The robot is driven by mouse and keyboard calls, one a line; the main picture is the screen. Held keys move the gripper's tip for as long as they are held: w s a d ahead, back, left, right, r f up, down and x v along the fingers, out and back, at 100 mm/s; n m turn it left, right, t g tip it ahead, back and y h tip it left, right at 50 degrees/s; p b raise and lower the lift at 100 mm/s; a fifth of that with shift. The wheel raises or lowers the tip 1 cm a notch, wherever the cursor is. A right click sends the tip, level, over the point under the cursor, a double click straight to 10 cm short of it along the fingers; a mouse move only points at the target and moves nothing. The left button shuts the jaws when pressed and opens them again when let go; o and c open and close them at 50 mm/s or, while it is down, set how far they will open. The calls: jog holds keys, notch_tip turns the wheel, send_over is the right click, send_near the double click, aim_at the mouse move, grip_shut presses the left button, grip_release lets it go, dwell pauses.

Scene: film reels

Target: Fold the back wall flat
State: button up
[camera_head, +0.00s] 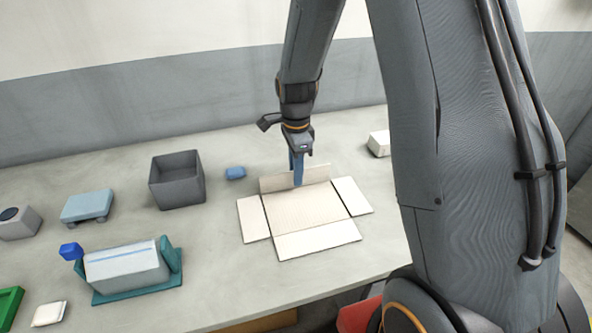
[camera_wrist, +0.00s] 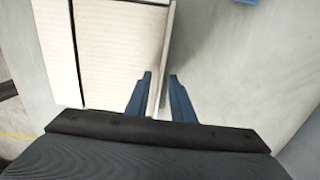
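A cream cardboard box (camera_head: 303,207) lies opened out on the table. Its front, left and right walls lie flat or nearly flat around the base. Its back wall (camera_head: 280,182) still stands up, leaning slightly back. My gripper (camera_head: 298,182) points down at the middle of this wall. In the wrist view the wall (camera_wrist: 167,50) shows as a thin edge running between the two blue fingers (camera_wrist: 161,77). The fingers are apart, with a gap visible beside the wall, so the gripper is open around it. The wall's lower part near the finger is partly hidden in the head view.
A dark grey open bin (camera_head: 177,192) and a small blue block (camera_head: 235,173) stand left of the box. A white block (camera_head: 379,143) is at back right. A grey-white box in a teal holder (camera_head: 135,292) is at front left. Table behind the wall is clear.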

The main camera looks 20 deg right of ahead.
jog(key=shift+c, duration=0.4)
grip_shut()
